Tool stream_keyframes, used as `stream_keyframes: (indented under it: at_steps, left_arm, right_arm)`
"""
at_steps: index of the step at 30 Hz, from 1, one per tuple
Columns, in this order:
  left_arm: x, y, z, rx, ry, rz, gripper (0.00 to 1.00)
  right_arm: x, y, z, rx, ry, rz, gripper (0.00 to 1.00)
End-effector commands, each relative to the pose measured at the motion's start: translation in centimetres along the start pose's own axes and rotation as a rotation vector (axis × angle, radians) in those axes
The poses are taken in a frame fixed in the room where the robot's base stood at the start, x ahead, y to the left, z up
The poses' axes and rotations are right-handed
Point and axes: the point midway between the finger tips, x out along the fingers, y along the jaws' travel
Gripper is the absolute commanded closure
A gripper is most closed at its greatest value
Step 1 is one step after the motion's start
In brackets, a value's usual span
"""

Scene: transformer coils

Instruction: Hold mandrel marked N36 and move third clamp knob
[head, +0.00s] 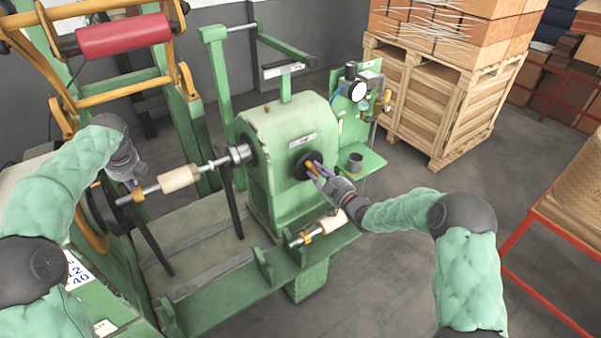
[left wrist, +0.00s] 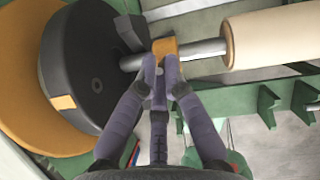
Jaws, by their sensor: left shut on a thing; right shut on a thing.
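A pale cylindrical mandrel (head: 178,178) sits on a steel shaft between the black disc (head: 103,208) and the green headstock (head: 290,135); it also shows in the left wrist view (left wrist: 275,38). My left gripper (head: 135,187) is shut on an orange clamp piece (left wrist: 165,46) on the shaft, between disc and mandrel. My right gripper (head: 316,169) is shut on an orange knob (head: 309,165) in front of the headstock's black hub (head: 300,168); the fingers partly hide it. A second pale mandrel (head: 333,220) lies on the front rail, with an orange piece at its left. No N36 mark is readable.
A green frame bar (head: 285,70) rises behind the headstock. A gauge (head: 358,90) and a small dark cup (head: 355,162) are to its right. A wooden crate (head: 435,100) stands behind. Grey floor lies open at right, up to a red-framed stand (head: 540,220).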

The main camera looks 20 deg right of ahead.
Motion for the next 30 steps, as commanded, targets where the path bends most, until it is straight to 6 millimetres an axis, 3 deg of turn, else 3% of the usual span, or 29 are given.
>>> stream_keyframes:
  at_steps: [1,13,14,15,16,30]
  left_arm:
    - [0.51,-1.37,-0.92,0.015,0.013,-0.015,1.00]
    - [0.56,-1.38,-0.98,0.015,0.015,-0.015,1.00]
    - [0.57,-1.38,-0.98,0.015,0.015,-0.015,1.00]
    - [0.57,-1.38,-0.98,0.015,0.015,-0.015,1.00]
    - [0.57,-1.38,-0.98,0.015,0.015,-0.014,1.00]
    - [0.53,-1.37,-0.92,0.014,0.013,-0.015,1.00]
  right_arm:
    - [0.10,-0.93,-0.08,0.004,0.005,-0.018,1.00]
    - [0.06,-1.08,0.05,0.005,0.003,-0.020,1.00]
    - [0.06,-1.09,0.07,0.005,0.003,-0.020,0.64]
    - [0.05,-1.10,0.10,0.005,0.002,-0.020,0.53]
    - [0.05,-1.10,0.13,0.006,0.001,-0.020,0.48]
    - [-0.26,-1.11,0.62,0.009,-0.011,-0.019,0.48]
